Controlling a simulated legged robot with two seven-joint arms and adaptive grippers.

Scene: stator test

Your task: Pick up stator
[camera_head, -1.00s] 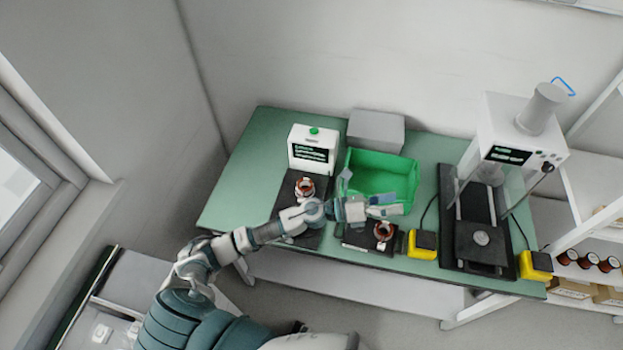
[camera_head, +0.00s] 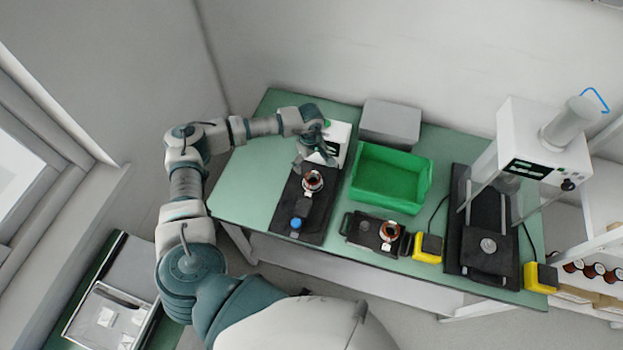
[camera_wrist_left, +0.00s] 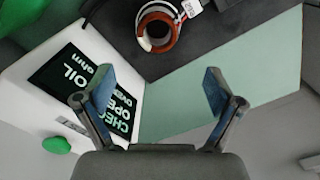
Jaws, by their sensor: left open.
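A copper-and-white ring-shaped stator (camera_head: 312,181) sits on the black base plate (camera_head: 318,222) of the white tester (camera_head: 341,138). In the left wrist view the stator (camera_wrist_left: 157,30) is at the top, beyond the fingertips, with a white tag beside it. My left gripper (camera_head: 316,158) is above the tester's front, just behind the stator. In the left wrist view the left gripper (camera_wrist_left: 158,92) is open and empty, its two fingers wide apart. A second stator (camera_head: 390,231) sits on a small black fixture (camera_head: 365,233) to the right. My right gripper is out of view.
A green bin (camera_head: 390,178) stands right of the tester, with a grey box (camera_head: 390,122) behind it. A press (camera_head: 540,140) and yellow-based boxes (camera_head: 428,248) are further right. The green tabletop (camera_head: 245,180) is clear at the left.

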